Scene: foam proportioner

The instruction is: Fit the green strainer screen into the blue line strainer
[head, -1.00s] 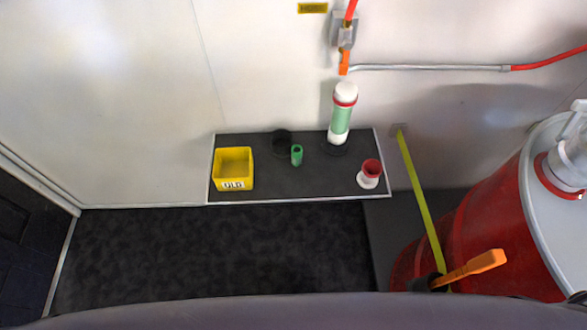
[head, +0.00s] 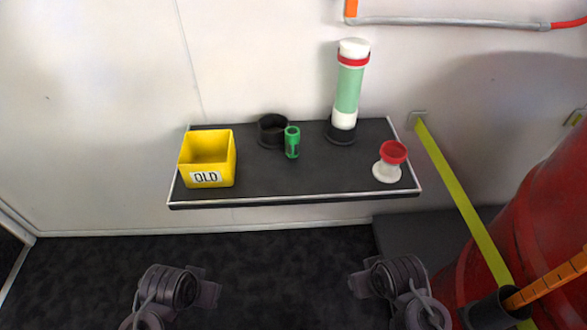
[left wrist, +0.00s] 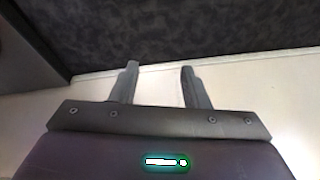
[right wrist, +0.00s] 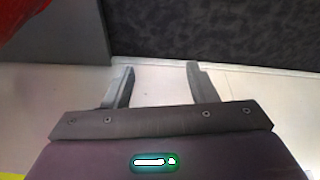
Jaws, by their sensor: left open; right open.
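The green strainer screen (head: 292,142) looks like a small green tube with an opening in its side. It stands upright on the dark shelf (head: 255,182), in front of a black ring-shaped holder (head: 272,131). I see no blue line strainer in any view. My left gripper (left wrist: 159,68) is open and empty in the left wrist view. My right gripper (right wrist: 160,68) is open and empty in the right wrist view. In the head view both arms show low in front of the shelf, well apart from the screen; their fingers are not clear there.
A yellow bin (head: 207,160) labelled OLD stands at the shelf's left. A tall pale green and white cylinder (head: 349,90) stands in a black base behind right. A red-and-white cup (head: 390,162) is at the right end. A red drum (head: 545,220) and yellow strip (head: 465,205) lie further right.

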